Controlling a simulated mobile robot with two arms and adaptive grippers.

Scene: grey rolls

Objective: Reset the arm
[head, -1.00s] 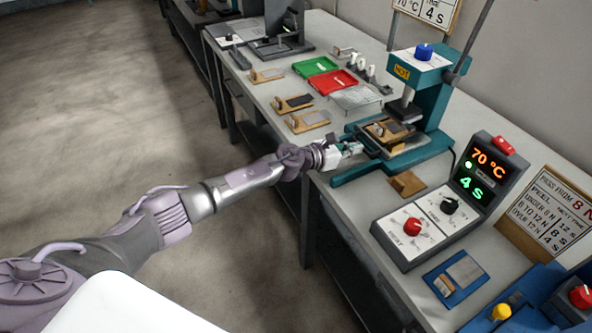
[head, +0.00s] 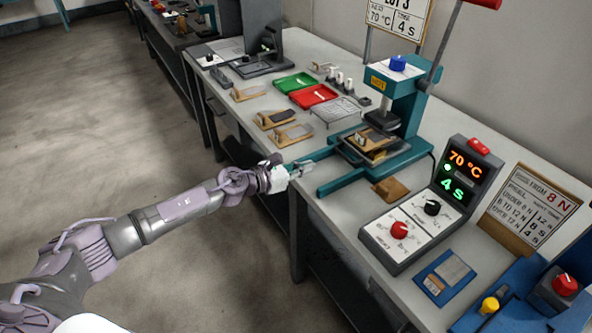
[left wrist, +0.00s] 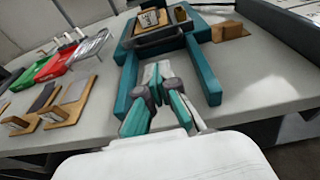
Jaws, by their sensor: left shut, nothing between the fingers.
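My left arm comes in from the left in the head view. My left gripper (head: 301,169) is at the front edge of the workbench, beside the front of the teal press's base rails. Its fingers are shut with nothing between them. In the left wrist view the gripper (left wrist: 157,72) points at the gap between the teal rails, short of the press platform. The teal heated press (head: 403,100) stands at the back with a wooden fixture (head: 375,141) lying on its platform; the fixture also shows in the left wrist view (left wrist: 150,20). My right gripper does not show.
A control box (head: 425,205) reads 70 °C and 4 S. Green (head: 296,83) and red (head: 313,96) trays, a wire rack (head: 336,110) and wooden fixtures (head: 276,119) lie left of the press. A blue plate (head: 446,277) lies at the front right. The floor left of the bench is clear.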

